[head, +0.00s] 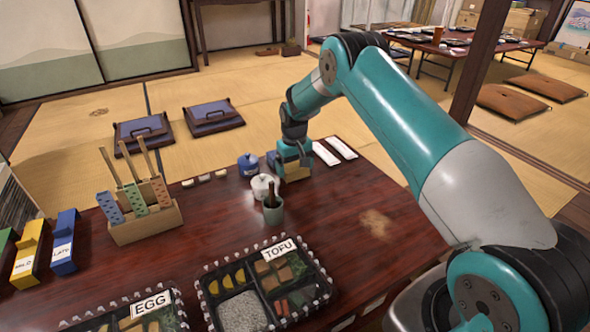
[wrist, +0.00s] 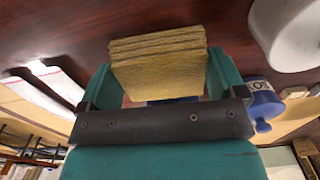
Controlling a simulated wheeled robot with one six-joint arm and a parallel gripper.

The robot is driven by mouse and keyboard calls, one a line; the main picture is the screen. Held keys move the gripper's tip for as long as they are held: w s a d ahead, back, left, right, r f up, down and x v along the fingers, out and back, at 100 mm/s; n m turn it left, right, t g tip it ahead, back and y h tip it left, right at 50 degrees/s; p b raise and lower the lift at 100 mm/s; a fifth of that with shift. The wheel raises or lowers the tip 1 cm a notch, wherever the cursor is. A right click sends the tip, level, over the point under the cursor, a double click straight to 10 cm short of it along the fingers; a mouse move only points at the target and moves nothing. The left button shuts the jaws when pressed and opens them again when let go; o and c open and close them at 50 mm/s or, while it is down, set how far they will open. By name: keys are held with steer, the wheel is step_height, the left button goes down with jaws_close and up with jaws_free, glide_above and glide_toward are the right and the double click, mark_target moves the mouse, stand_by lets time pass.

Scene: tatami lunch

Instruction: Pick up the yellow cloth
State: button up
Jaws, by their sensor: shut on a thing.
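The yellow cloth (wrist: 160,65) is a folded, layered square. In the wrist view it sits between the two teal fingers of my gripper (wrist: 160,88), which is shut on it. In the head view my gripper (head: 293,165) is at the far edge of the dark red table, and a small part of the cloth (head: 297,173) shows beside the fingers. The rest of the cloth is hidden there by the gripper. I cannot tell whether the cloth touches the table.
A white pot (head: 263,187) and a blue lidded pot (head: 248,165) stand close left of my gripper, with a grey-green cup (head: 273,210) in front. White packets (head: 334,149) lie to the right. Bento boxes (head: 262,285) fill the near side.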

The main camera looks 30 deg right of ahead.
mark_target(295, 166)
step_height(295, 166, up, 19)
steer(key=p, duration=0.7)
steer(key=shift+f, duration=0.1)
